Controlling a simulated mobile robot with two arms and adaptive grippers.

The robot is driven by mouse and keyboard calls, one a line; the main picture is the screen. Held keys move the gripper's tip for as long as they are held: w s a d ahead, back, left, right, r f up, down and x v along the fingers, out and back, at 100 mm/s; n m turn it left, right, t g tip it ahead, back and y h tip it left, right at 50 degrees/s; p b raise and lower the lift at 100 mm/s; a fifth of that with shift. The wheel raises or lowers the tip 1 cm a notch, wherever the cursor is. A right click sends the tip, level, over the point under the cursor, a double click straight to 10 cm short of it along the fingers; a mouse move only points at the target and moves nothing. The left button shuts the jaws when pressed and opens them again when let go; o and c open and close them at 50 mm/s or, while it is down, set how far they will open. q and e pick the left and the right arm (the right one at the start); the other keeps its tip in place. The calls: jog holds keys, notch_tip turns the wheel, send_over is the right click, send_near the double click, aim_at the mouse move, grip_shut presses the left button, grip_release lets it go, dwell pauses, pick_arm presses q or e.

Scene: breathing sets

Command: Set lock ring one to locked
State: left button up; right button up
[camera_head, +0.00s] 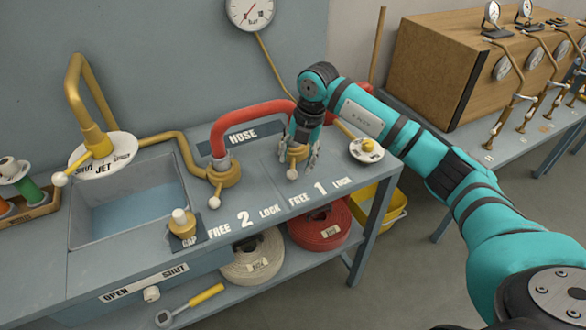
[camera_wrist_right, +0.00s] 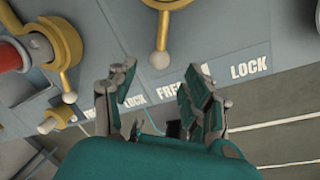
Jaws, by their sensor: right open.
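Lock ring one (camera_head: 298,153) is a brass ring with a short lever and a pale round knob. Its knob (camera_head: 292,174) points to the front, by the word FREE of the FREE 1 LOCK label (camera_head: 320,192). In the right wrist view the lever (camera_wrist_right: 162,28) and its knob show at the top centre, just beyond my fingertips. My right gripper (camera_head: 302,158) points down at the ring and partly covers it. In the wrist view its two fingers (camera_wrist_right: 158,92) are apart with nothing between them. My left gripper is not in view.
Lock ring two (camera_head: 228,174) stands to the left, joined to the red hose (camera_head: 250,112). A brass cap piece (camera_head: 182,224) and a sink (camera_head: 130,208) lie farther left. A white disc with a brass knob (camera_head: 367,150) is close on the right. Coiled hoses lie on the shelf below.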

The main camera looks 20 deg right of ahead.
aim_at(293, 171)
jog(key=shift+w+a+f, duration=0.1)
jog(key=shift+a+f, duration=0.05)
jog(key=shift+f, duration=0.75)
jog(key=shift+w+a+f, duration=0.1)
jog(key=shift+f, duration=0.75)
jog(key=shift+w+a+f, duration=0.1)
jog(key=shift+a+f, duration=0.05)
jog(key=shift+f, duration=0.75)
grip_shut()
